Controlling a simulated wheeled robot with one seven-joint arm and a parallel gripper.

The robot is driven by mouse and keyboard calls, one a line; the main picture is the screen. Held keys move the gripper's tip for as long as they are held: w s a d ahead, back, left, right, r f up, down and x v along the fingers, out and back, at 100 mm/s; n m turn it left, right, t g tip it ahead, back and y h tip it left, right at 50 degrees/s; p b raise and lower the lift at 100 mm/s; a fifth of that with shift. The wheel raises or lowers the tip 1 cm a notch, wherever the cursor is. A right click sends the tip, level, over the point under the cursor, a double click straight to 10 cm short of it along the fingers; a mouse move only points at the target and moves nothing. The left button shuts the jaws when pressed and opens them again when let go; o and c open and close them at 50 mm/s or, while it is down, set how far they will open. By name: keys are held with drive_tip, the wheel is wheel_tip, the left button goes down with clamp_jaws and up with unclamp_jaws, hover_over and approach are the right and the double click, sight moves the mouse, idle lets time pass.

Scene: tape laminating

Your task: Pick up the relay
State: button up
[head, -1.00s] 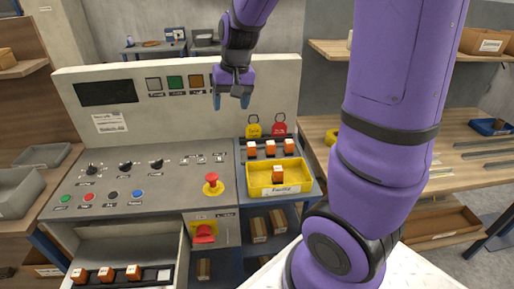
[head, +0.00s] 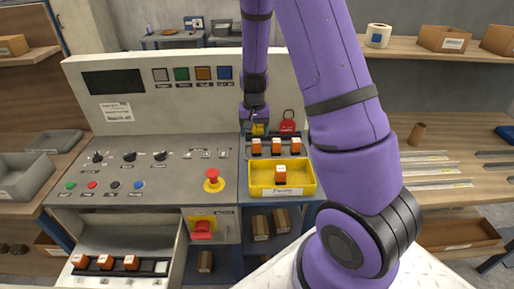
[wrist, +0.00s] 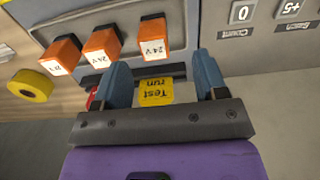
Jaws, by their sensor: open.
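Several orange-and-white relays are in view. Three stand in a row on a rail at the panel's right side: left (head: 256,146), middle (head: 275,146) and right (head: 291,146). They also show in the wrist view, marked 24 V, the closest one (wrist: 154,36) just beyond my fingertips. Another relay (head: 281,174) stands in the yellow tray (head: 262,192). More relays (head: 105,263) sit in a row in the open drawer at lower left. My gripper (wrist: 163,70) is open with nothing between its blue fingers; in the head view it (head: 255,124) is just above and behind the rail row.
A yellow "Test run" tag (wrist: 156,92) shows between my fingers. A red tag (head: 287,126) hangs behind the rail. A red stop button (head: 213,181) stands left of the tray. A yellow roll (wrist: 31,85) shows in the wrist view. Shelves with boxes are at right.

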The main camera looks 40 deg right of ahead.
sight(257, 142)
drive_tip(key=f, duration=0.5)
drive_tip(key=shift+s+d+f, duration=0.1)
drive_tip(key=shift+s+d, duration=0.15)
drive_tip(key=shift+s, duration=0.1)
drive_tip(key=shift+f, duration=0.7)
drive_tip(key=c, duration=1)
